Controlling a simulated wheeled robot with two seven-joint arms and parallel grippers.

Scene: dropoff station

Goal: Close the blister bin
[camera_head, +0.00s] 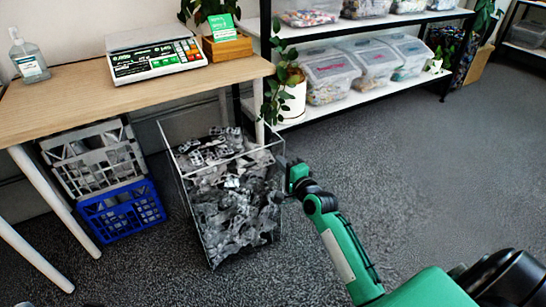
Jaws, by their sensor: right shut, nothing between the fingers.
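The blister bin (205,243) is a clear-walled box on the carpet, beside the right end of the wooden table. It is filled with grey and silver blister packs (235,200). A thin clear panel edge shows along its left side and top; I cannot tell how far the lid is open. My right gripper (284,163) is shut and empty at the bin's upper right edge. I cannot tell whether it touches the bin. My left gripper is not in view.
The table (60,97) holds a scale (155,58) and a sanitizer bottle (28,60). A grey crate (95,160) and a blue crate (122,212) sit under it. Shelving with clear bins (330,74) and a potted plant (293,95) stands behind. Carpet at right is clear.

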